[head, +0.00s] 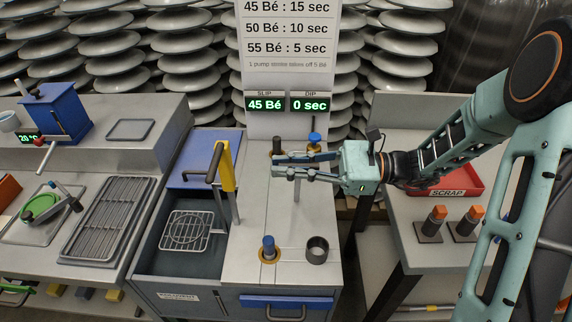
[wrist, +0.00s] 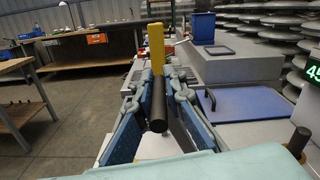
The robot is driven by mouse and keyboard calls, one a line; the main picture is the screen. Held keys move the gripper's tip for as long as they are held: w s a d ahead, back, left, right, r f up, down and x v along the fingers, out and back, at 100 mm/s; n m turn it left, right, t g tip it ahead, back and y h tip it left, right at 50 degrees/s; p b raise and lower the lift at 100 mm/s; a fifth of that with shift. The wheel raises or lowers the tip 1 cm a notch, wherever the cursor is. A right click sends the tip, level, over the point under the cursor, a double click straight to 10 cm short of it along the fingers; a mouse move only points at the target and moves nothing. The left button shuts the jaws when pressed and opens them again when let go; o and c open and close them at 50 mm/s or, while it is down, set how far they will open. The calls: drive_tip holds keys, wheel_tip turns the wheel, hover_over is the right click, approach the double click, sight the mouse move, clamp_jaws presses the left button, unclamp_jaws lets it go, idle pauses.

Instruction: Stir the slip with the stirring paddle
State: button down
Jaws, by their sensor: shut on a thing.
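My gripper (head: 281,168) reaches left above the pale counter, its fingers closed around a dark cylindrical handle (wrist: 157,112), which I take to be the stirring paddle's. A thin grey shaft (head: 297,191) shows below the fingers; its lower end is not clear. The handle is mostly hidden by the fingers in the head view. A dark grey basin (head: 160,262) with a wire rack (head: 184,231) in it lies to the left. I cannot clearly make out the slip's surface. The display (head: 265,102) reads 45 Bé and 0 sec.
A yellow upright with a dark bar (head: 228,168) stands left of my gripper; it also shows straight ahead in the wrist view (wrist: 156,48). A red scrap tray (head: 462,178) lies right.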

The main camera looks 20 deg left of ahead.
drive_tip(key=shift+w+r+p, duration=0.25)
drive_tip(key=shift+p, duration=0.25)
drive_tip(key=w+a+m+p, duration=0.3)
drive_tip(key=w+m+p, duration=0.4)
drive_tip(key=w, duration=0.7)
drive_tip(key=shift+w+a+f+p, duration=0.2)
drive_tip(key=shift+w+f+p, duration=0.05)
drive_tip(key=shift+f+p, duration=0.05)
drive_tip(key=c, duration=2)
unclamp_jaws()
drive_tip(key=shift+w+f, duration=0.1)
drive_tip(key=v, duration=1.2)
